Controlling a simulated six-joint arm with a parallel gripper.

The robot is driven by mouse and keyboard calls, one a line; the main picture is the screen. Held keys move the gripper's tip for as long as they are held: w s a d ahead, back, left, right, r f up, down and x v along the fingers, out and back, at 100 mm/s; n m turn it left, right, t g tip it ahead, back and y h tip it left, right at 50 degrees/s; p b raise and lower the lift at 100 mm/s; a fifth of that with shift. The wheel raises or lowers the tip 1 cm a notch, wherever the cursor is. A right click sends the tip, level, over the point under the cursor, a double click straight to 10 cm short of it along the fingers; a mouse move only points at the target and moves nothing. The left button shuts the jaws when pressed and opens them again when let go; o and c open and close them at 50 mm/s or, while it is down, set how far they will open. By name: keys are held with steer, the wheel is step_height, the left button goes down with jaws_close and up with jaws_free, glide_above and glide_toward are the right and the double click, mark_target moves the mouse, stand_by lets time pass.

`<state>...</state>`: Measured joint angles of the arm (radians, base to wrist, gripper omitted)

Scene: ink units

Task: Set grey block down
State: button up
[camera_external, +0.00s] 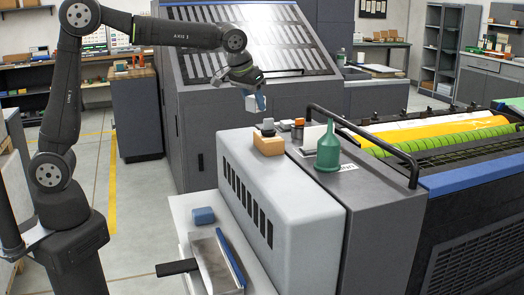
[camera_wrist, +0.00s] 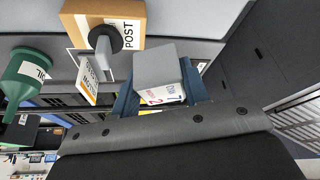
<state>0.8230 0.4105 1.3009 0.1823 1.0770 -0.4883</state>
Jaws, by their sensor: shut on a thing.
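The grey block (camera_wrist: 158,63), with a white lettered label on one side, is between the blue fingertips of my gripper (camera_wrist: 160,92) in the wrist view. My gripper (camera_external: 254,102) is shut on it. In the external view the gripper hangs in the air above the grey machine housing (camera_external: 290,185), and the block is too small there to make out clearly. A gap of air shows between the gripper and the things on the housing.
A tan box (camera_external: 268,145) marked POST (camera_wrist: 112,22), with a dark-knobbed piece on it, stands on the housing below. A green funnel (camera_external: 328,152) and a rail (camera_external: 365,135) are to its right. A blue block (camera_external: 203,215) lies on the lower shelf.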

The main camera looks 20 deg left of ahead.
steer(key=w+a+f, duration=0.1)
steer(key=w+f, duration=0.1)
steer(key=w, duration=0.1)
steer(key=w+a+f, duration=0.1)
steer(key=w+f, duration=0.1)
steer(key=w, duration=0.1)
steer(key=w+a+f, duration=0.2)
steer(key=w, duration=0.1)
steer(key=shift+w, duration=0.1)
steer(key=shift+f, duration=2)
steer(key=shift+f, duration=0.15)
steer(key=o, duration=1)
steer(key=shift+c, duration=0.2)
steer(key=v, duration=1.2)
